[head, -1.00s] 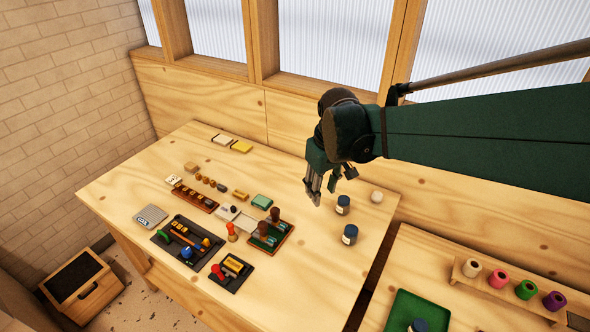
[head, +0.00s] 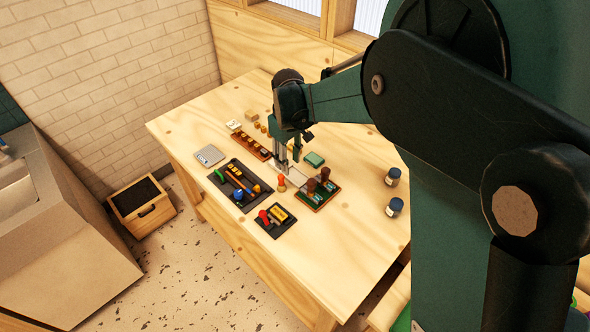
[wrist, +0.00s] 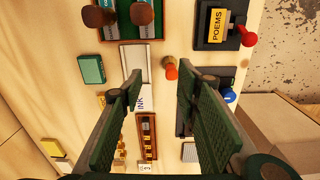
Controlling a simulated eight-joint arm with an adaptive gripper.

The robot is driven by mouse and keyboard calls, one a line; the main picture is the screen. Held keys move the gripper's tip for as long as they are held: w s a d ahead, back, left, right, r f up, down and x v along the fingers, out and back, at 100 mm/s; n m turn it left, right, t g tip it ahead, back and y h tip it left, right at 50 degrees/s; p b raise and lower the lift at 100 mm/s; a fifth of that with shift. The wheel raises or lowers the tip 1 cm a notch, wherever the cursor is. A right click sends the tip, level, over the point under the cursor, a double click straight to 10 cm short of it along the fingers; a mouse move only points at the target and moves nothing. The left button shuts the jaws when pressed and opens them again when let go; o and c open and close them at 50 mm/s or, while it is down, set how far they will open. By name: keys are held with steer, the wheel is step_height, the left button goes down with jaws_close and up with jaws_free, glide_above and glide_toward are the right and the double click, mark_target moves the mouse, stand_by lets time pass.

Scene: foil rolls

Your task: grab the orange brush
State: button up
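A small upright orange piece with a wooden end (head: 282,184) stands on the table between the dark tray and the green stamp tray. It shows in the wrist view (wrist: 171,72) just beyond the gap between the fingers. A long orange-brown stick (head: 237,179) lies in the dark tray (head: 219,178). I cannot tell for certain which of these is the orange brush. My gripper (head: 288,166) points down over the table beside the upright piece. In the wrist view its fingers (wrist: 155,95) are apart with nothing held. The right finger hides most of the dark tray.
A green tray with brown-handled stamps (head: 318,192) stands to the right. A small dark tray with a red handle (head: 272,220) lies in front. A brown type rack (head: 250,146) is behind, near a green box (head: 314,159). Blue-lidded jars (head: 394,207) stand farther right.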

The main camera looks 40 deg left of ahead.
mark_target(281, 176)
steer(key=shift+s+a+f+n, duration=0.15)
steer(key=shift+s+a+f, duration=0.3)
steer(key=shift+a, duration=0.1)
steer(key=shift+s+a+f+n, duration=0.15)
steer(key=shift+s+a+f, duration=0.15)
steer(key=shift+s+a, duration=0.2)
steer(key=shift+f, duration=0.1)
steer(key=shift+f, duration=1.2)
steer(key=shift+f, duration=0.1)
steer(key=shift+s+f+p, duration=0.1)
steer(key=shift+f+p, duration=0.25)
steer(key=shift+f, duration=2.15)
steer(key=shift+c, duration=0.3)
steer(key=c, duration=0.9)
